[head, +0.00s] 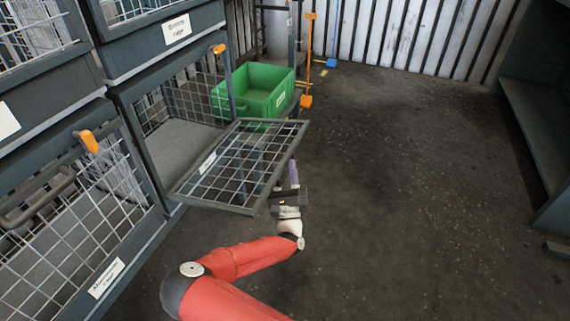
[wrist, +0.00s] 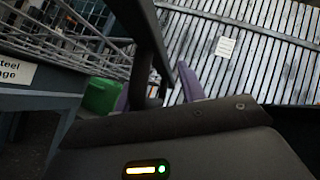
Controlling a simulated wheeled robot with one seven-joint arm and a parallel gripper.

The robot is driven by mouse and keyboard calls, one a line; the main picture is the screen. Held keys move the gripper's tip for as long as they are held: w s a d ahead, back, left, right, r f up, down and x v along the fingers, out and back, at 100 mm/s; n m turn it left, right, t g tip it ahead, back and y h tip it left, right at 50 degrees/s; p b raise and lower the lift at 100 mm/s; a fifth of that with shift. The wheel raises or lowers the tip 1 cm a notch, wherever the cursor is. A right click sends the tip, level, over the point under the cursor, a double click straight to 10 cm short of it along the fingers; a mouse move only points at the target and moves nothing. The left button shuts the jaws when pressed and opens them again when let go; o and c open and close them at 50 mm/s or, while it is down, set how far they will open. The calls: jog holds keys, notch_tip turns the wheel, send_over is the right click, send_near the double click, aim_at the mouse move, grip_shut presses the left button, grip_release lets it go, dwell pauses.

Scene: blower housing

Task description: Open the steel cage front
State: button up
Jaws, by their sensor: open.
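The steel cage front (head: 262,150) is a grey-framed wire mesh panel. It hangs out from the open mouth of the middle cage (head: 180,150), tilted low over the floor, with a small white label on it. My gripper (head: 294,172) is at the panel's outer right edge, partly hidden behind the frame. In the wrist view, the purple fingers of my gripper (wrist: 160,90) are apart, and a dark bar (wrist: 146,40) passes between or just in front of them. I cannot tell whether they touch it. A label ending in "teel" and "age" (wrist: 14,70) shows at left.
A green crate (head: 254,90) stands behind the panel; it also shows in the wrist view (wrist: 100,96). A closed cage with an orange latch (head: 89,141) is at lower left. A dark shelf (head: 540,120) stands at right. The floor between is clear.

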jog(key=shift+v, duration=2.7)
jog(key=shift+s+d, duration=0.1)
jog(key=b+v, duration=0.1)
jog(key=v, duration=0.7)
jog(key=shift+a+f+b, duration=0.4)
jog(key=shift+a+f, duration=0.15)
jog(key=shift+s+r+p, duration=0.1)
jog(key=shift+p, duration=0.25)
